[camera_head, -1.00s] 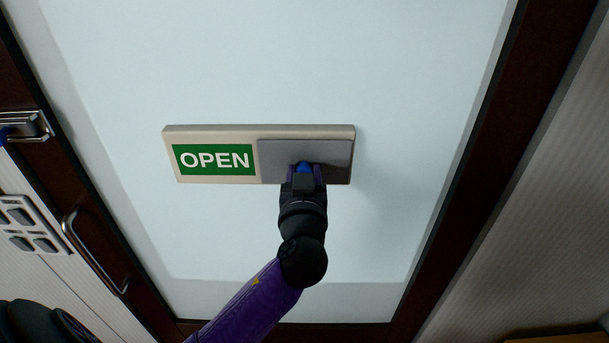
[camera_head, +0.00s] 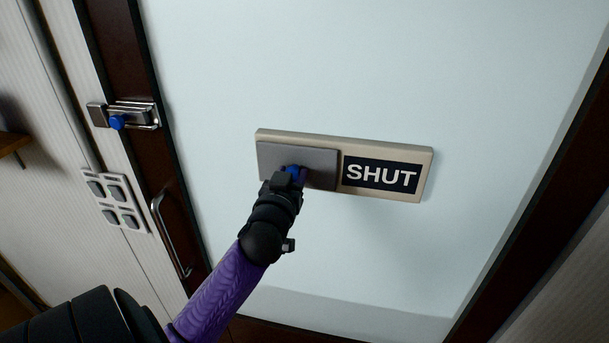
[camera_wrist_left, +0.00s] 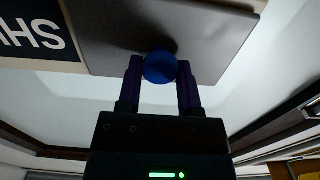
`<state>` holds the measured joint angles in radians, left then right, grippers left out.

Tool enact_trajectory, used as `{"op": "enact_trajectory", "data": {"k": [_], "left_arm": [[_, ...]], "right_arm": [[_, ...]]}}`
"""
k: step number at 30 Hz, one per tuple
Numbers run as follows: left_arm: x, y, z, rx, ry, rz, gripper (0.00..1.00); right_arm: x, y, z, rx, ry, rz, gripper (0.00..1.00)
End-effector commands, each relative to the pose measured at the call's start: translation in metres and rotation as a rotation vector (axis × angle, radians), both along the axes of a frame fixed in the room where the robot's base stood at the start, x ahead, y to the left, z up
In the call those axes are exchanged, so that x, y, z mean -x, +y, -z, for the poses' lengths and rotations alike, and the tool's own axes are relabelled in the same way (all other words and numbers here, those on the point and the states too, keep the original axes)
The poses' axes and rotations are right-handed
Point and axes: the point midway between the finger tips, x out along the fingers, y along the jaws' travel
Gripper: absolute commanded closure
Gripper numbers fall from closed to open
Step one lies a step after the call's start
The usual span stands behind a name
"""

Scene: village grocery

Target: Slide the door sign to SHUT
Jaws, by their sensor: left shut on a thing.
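The door sign (camera_head: 428,172) is a beige board on the pale door panel. Its grey sliding plate (camera_head: 320,168) sits at the left end and covers that half. The right half shows SHUT (camera_head: 381,175) in white on black. A blue knob (camera_head: 293,171) stands on the plate. My left gripper (camera_head: 290,176) is shut on the knob from below. In the left wrist view the blue knob (camera_wrist_left: 160,67) sits between the two purple fingers, with the grey plate (camera_wrist_left: 150,25) behind. No right gripper is in view.
A metal bolt with a blue knob (camera_head: 117,122) is on the dark door frame to the left. Below it are a panel of switches (camera_head: 116,203) and a metal pull handle (camera_head: 170,235). The door panel around the sign is clear.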

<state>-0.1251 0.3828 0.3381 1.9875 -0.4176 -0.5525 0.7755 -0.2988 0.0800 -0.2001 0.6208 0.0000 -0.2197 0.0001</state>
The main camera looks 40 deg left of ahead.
Motion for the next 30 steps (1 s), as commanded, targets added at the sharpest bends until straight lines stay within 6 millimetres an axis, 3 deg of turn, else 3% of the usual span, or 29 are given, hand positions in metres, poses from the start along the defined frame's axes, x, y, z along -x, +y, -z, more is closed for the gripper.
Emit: {"op": "enact_trajectory", "data": {"k": [9, 10, 14, 23, 26, 30], "left_arm": [[0.001, 0.002, 0.0, -0.003, 0.003, -0.005, 1.0], [0.001, 0.002, 0.0, -0.002, 0.002, -0.005, 0.48], [0.001, 0.002, 0.0, -0.002, 0.002, -0.004, 0.21], [0.002, 0.0, 0.001, -0.001, 0.002, -0.003, 0.2], [0.012, -0.007, 0.002, 0.001, 0.002, -0.002, 0.2], [0.04, -0.023, 0.003, 0.001, 0.003, -0.003, 0.2]], "right_arm": [[0.0, 0.0, 0.0, 0.0, 0.001, 0.0, 0.41], [0.0, 0.0, 0.0, 0.0, 0.001, 0.0, 0.41], [0.001, 0.0, 0.0, 0.0, 0.001, 0.0, 0.41], [0.001, 0.0, 0.001, 0.001, 0.003, 0.0, 0.41], [0.001, 0.0, 0.003, 0.001, 0.003, 0.0, 0.41], [0.002, 0.0, 0.009, 0.0, 0.004, 0.0, 0.41]]}}
